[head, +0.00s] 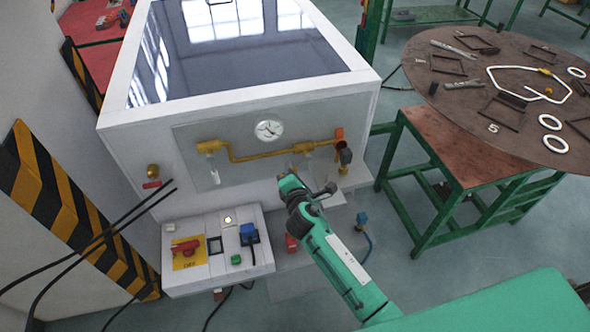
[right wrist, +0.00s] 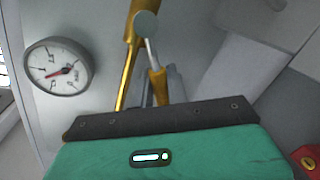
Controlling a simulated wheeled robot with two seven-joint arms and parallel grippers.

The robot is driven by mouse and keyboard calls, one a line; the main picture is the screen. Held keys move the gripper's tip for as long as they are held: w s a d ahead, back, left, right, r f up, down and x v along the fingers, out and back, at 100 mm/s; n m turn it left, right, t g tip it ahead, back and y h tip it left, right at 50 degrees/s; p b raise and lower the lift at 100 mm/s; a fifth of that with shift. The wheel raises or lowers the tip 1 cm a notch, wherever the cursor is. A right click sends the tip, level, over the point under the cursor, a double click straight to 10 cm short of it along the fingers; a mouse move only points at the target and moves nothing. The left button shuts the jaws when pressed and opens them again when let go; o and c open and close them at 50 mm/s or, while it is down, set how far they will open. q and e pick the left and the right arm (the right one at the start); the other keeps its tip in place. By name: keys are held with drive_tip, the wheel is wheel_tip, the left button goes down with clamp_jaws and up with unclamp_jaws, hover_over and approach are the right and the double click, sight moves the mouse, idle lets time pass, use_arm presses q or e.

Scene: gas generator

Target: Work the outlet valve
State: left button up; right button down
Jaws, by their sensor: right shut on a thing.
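A yellow pipe (head: 258,155) runs across the front panel of the white generator housing, below a round gauge (head: 269,130). My right gripper (head: 296,178) is at the panel, just below the pipe and gauge; its fingers are mostly hidden by its green body in the head view. In the right wrist view, my right gripper (right wrist: 160,92) is shut around a thin yellow valve handle (right wrist: 156,75), which joins a round grey end beside the yellow pipe (right wrist: 128,70). The gauge (right wrist: 58,66) is to its left there, with a red needle. My left gripper is not in view.
A control box (head: 218,250) with a red switch on a yellow plate, a green button and a blue plug stands below left. A round brown table (head: 480,100) with loose parts is at right. Black cables (head: 105,235) hang at left.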

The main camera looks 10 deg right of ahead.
drive_tip(key=r+m+p, duration=0.1)
drive_tip(key=r+m+y, duration=0.1)
drive_tip(key=shift+a+m+p, duration=0.35)
drive_tip(key=shift+m, duration=0.05)
drive_tip(key=shift+r+m+y+p, duration=0.4)
drive_tip(key=shift+r+m+p, duration=0.15)
drive_tip(key=shift+m, duration=0.55)
drive_tip(key=c, duration=1.4)
unclamp_jaws()
drive_tip(key=s+r+b, duration=0.2)
drive_tip(key=s+b, duration=0.1)
drive_tip(key=s, duration=1)
drive_tip(key=shift+s+d+r, duration=0.2)
drive_tip(key=shift+s+r, duration=0.1)
drive_tip(key=shift+r, duration=0.1)
drive_tip(key=shift+f, duration=0.1)
